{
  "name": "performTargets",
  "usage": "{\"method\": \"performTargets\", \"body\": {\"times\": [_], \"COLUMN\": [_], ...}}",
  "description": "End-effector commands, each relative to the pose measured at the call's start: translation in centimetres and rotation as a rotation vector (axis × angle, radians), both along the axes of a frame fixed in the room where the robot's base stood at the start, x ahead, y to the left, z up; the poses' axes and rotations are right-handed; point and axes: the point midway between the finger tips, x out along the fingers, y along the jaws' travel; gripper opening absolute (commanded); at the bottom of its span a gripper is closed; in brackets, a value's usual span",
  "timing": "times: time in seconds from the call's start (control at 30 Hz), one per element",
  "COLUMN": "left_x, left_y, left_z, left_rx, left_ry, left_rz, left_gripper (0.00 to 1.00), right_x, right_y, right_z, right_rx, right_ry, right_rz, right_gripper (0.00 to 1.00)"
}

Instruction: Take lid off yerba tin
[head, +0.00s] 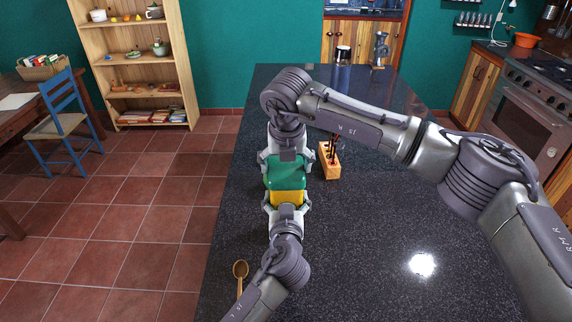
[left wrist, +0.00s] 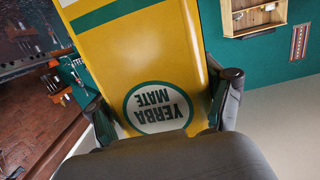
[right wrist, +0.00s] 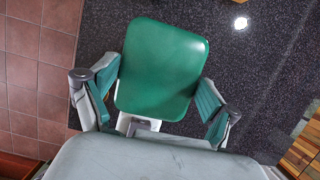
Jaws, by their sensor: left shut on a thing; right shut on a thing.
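My left gripper (head: 287,204) is shut on the yellow body from the near side. In the left wrist view the tin (left wrist: 140,60) fills the space between the fingers, its "YERBA MATE" label showing. My right gripper (head: 285,163) is shut on the lid from the far side. In the right wrist view the rounded green lid (right wrist: 160,70) lies between the fingers. I cannot tell whether a gap separates lid and body.
A wooden block with dark utensils (head: 330,160) stands close to the right of the tin. A wooden spoon (head: 240,270) lies near the counter's left edge. A glass jar (head: 343,54) and a grinder (head: 380,50) stand at the far end. The counter's right side is clear.

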Motion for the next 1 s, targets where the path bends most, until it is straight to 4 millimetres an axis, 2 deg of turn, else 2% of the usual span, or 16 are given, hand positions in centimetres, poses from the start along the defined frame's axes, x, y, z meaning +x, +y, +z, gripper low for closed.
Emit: {"method": "performTargets", "body": {"times": [1.0], "left_x": [-0.1], "left_y": [0.0], "left_z": [-0.4], "left_rx": [-0.002], "left_ry": [0.009], "left_rz": [-0.001], "left_gripper": [0.18], "right_x": [0.0], "right_y": [0.0], "right_z": [2.2], "right_rx": [0.000], "right_ry": [0.000], "right_rz": [0.000], "right_gripper": [0.45]}}
